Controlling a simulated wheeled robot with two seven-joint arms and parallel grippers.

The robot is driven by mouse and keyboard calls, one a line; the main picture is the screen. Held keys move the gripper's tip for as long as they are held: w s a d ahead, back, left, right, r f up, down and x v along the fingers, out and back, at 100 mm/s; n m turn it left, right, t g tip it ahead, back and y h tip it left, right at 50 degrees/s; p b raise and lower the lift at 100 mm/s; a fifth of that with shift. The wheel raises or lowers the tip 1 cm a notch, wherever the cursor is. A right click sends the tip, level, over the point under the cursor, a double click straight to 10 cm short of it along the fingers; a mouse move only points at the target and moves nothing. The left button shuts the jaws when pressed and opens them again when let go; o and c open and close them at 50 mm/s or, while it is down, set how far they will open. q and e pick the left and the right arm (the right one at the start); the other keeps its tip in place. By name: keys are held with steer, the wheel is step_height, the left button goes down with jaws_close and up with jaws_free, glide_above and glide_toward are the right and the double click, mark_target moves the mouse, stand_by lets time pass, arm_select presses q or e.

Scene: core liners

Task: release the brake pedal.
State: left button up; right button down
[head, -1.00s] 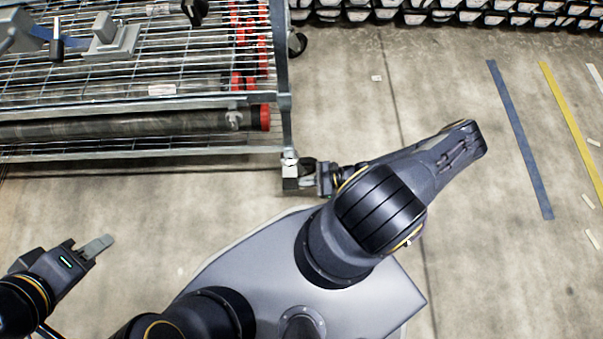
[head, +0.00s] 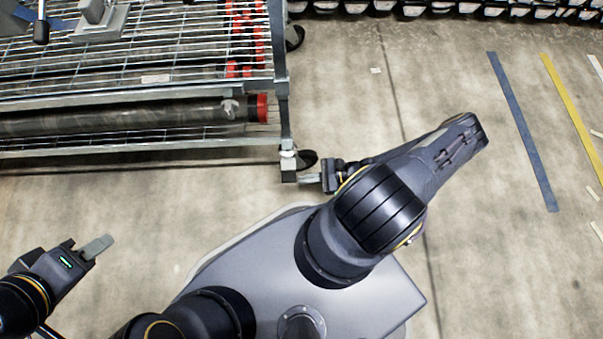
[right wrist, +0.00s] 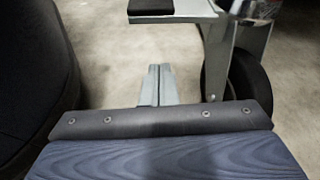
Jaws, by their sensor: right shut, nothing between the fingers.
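My right gripper (right wrist: 158,85) is shut and empty, low near the floor beside the cart's corner caster. In the head view, the right gripper (head: 309,178) is at the foot of the cart's right post, partly hidden. The black caster wheel (right wrist: 247,82) stands right of the fingers in the right wrist view. A grey bar with a black pad (right wrist: 150,6) juts out left of the caster, beyond the fingertips and apart from them; it looks like the brake pedal. My left gripper (head: 97,246) is away from the cart at lower left; its finger opening is unclear.
The wire-shelf cart (head: 150,90) fills the upper left and carries a long tube with a red end cap (head: 262,107). Stacked trays (head: 450,12) line the back. The floor to the right is clear, with blue tape (head: 522,130) and yellow tape (head: 575,120).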

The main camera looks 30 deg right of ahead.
steer(key=p+v, duration=0.2)
steer(key=v, duration=0.6)
steer(key=shift+w+r, duration=0.1)
steer(key=shift+r, duration=0.1)
